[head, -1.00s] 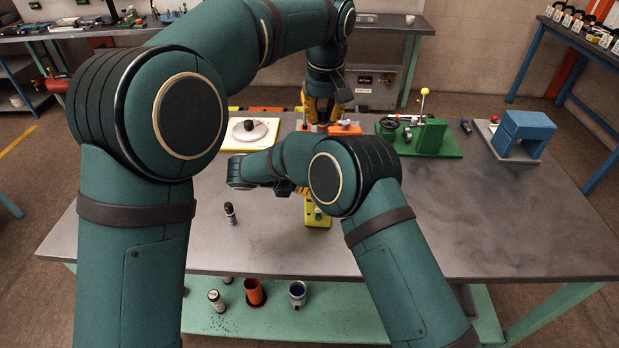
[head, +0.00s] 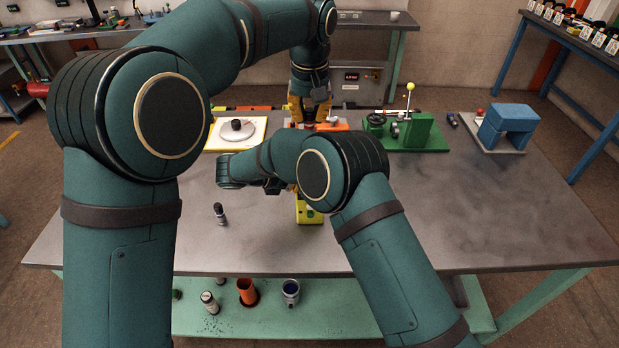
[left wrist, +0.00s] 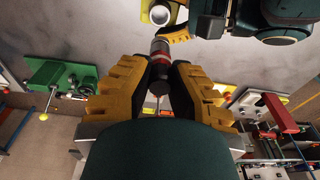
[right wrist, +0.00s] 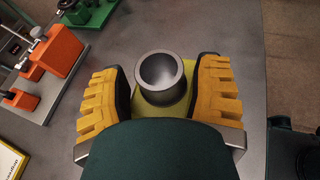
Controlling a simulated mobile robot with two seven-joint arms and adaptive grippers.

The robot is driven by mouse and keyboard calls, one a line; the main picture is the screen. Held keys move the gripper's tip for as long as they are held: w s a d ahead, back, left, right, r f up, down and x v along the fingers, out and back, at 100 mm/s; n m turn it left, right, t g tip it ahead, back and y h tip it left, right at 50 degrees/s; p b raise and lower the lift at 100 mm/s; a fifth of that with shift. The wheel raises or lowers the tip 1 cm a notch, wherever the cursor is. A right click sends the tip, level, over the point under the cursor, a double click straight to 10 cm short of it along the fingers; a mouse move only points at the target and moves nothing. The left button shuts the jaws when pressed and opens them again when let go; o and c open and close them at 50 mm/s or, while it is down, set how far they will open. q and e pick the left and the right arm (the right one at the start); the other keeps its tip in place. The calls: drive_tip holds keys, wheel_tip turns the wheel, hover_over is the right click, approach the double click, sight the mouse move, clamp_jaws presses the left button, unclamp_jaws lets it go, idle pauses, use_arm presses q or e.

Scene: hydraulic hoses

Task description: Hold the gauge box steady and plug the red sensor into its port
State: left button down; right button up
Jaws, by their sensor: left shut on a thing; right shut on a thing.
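The yellow gauge box (head: 309,213) stands on the table near the middle, partly hidden by my right arm. My right gripper (right wrist: 163,85) is shut on it, one finger on each side. Its round metal port (right wrist: 161,76) faces the right wrist camera, with its mouth open and empty. My left gripper (head: 307,118) is behind my right forearm. In the left wrist view it is shut on the red sensor (left wrist: 160,58), a grey cylinder with a red band. The sensor points towards the yellow box (left wrist: 160,14), apart from the port.
A small dark cylinder (head: 220,214) stands left of the box. A white plate on a yellow-edged board (head: 237,131), an orange fixture (head: 333,125), a green fixture (head: 417,130) and a blue block (head: 508,122) line the back. The table's right front is clear.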

use_arm(q)
wheel_tip(320, 180, down, 2)
drive_tip(key=m, duration=0.6)
drive_tip(key=shift+w+h, duration=0.1)
drive_tip(key=shift+h, duration=0.2)
use_arm(e)
drive_tip(key=shift+s+f, duration=0.1)
drive_tip(key=shift+f, duration=0.25)
use_arm(q)
drive_tip(key=shift+f+m+g, duration=0.2)
drive_tip(key=shift+m+g, duration=0.1)
wheel_tip(320, 180, down, 10)
drive_tip(key=shift+r, duration=0.15)
drive_tip(key=c, duration=1.1)
unclamp_jaws()
drive_tip(key=shift+f, duration=0.2)
drive_tip(key=shift+o, duration=0.2)
drive_tip(key=r, duration=1.2)
drive_tip(key=shift+s+a+r, duration=0.15)
drive_tip(key=shift+s+r, duration=0.05)
drive_tip(key=shift+s, duration=0.2)
